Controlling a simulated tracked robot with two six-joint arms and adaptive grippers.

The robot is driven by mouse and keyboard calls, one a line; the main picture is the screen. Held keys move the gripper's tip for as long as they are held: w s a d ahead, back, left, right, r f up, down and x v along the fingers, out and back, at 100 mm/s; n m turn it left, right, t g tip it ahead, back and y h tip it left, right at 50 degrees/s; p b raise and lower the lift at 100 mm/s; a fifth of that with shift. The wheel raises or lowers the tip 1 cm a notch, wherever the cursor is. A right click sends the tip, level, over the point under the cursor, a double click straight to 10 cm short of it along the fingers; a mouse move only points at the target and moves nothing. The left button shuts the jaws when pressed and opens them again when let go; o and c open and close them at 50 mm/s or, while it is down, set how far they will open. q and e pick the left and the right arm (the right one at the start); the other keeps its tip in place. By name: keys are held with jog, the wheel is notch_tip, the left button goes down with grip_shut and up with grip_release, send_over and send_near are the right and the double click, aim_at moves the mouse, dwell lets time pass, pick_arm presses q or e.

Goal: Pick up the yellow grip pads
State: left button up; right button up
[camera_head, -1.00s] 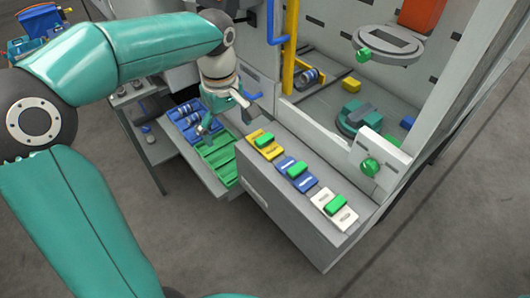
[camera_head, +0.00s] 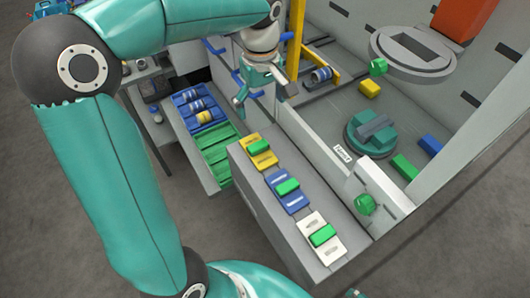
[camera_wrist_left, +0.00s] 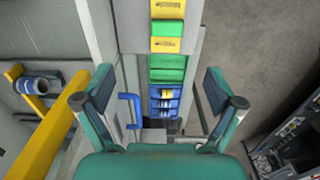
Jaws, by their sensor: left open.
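A yellow plate with a green block across its middle (camera_head: 260,149) lies at the far end of the grey ledge. In the left wrist view its two yellow ends (camera_wrist_left: 166,45) show at the top centre, with green between them. My left gripper (camera_head: 264,94) is open and empty, above and behind the yellow plate in the head view. Its two fingers are spread wide in the left wrist view (camera_wrist_left: 158,88), with the plate beyond their tips. I cannot see any contact. My right gripper is not in view.
Blue (camera_head: 289,191) and white (camera_head: 319,239) plates with green blocks share the ledge. Green (camera_head: 212,158) and blue (camera_head: 197,108) trays sit to the left. A yellow post (camera_head: 296,38) rises close to the gripper. A yellow block (camera_head: 369,88) lies inside the machine.

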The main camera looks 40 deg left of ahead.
aim_at(258, 145)
pick_arm(q)
jog(key=f, duration=1)
jog(key=shift+s+a+f, duration=0.15)
jog(key=shift+s+f, duration=0.1)
jog(key=shift+f, duration=0.15)
jog(key=f, duration=0.3)
jog(key=f+p, duration=0.1)
jog(key=shift+s+f, duration=0.25)
jog(key=shift+s, duration=0.15)
jog(key=shift+w+f, duration=0.1)
jog(key=shift+f, duration=0.35)
jog(key=shift+r, duration=0.1)
grip_shut()
